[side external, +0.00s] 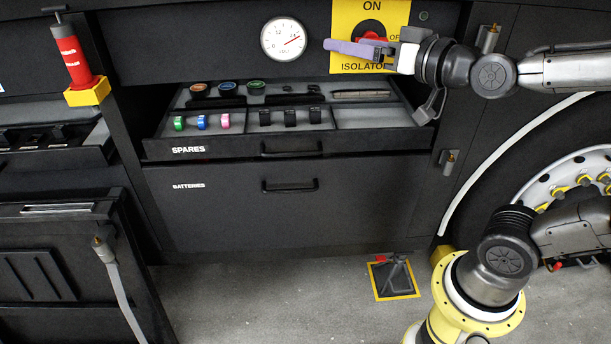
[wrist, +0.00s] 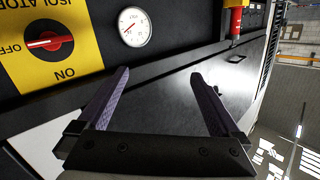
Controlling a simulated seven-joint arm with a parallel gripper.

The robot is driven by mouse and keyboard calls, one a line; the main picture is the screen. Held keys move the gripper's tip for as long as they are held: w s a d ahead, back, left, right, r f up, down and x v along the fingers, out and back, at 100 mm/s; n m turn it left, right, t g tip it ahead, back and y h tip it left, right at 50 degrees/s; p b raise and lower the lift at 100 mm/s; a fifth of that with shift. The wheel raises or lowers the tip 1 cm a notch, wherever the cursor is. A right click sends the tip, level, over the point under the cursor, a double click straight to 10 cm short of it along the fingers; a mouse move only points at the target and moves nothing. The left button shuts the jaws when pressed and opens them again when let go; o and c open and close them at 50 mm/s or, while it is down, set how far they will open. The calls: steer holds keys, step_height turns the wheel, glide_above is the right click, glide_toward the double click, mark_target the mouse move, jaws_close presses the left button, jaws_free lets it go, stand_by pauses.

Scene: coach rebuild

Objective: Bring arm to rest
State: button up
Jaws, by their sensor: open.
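My gripper (side external: 345,48) is at the upper right of the side external view, in front of the lower part of the yellow isolator panel (side external: 345,15). Its purple fingers point left in that view. In the wrist view the fingers (wrist: 160,76) are spread apart with nothing between them. The red isolator knob (wrist: 50,42) shows at the left of the wrist view, apart from the fingers. Its handle lies in line with the OFF label. In the side external view my gripper partly hides the knob (side external: 371,33).
The SPARES drawer (side external: 230,148) is pulled out below my gripper, with coloured rings and black parts inside. The BATTERIES drawer (side external: 240,215) is shut. A round gauge (side external: 284,39) is left of the panel.

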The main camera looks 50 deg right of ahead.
steer(key=s+a+f+n+g+y, duration=0.1)
steer(key=s+f+n+g, duration=0.2)
steer(key=s+f+g, duration=0.8)
steer(key=s+f, duration=0.3)
steer(key=s, duration=0.2)
steer(key=shift+s+a+f, duration=0.25)
steer(key=shift+s+a, duration=0.1)
steer(key=shift+s, duration=0.05)
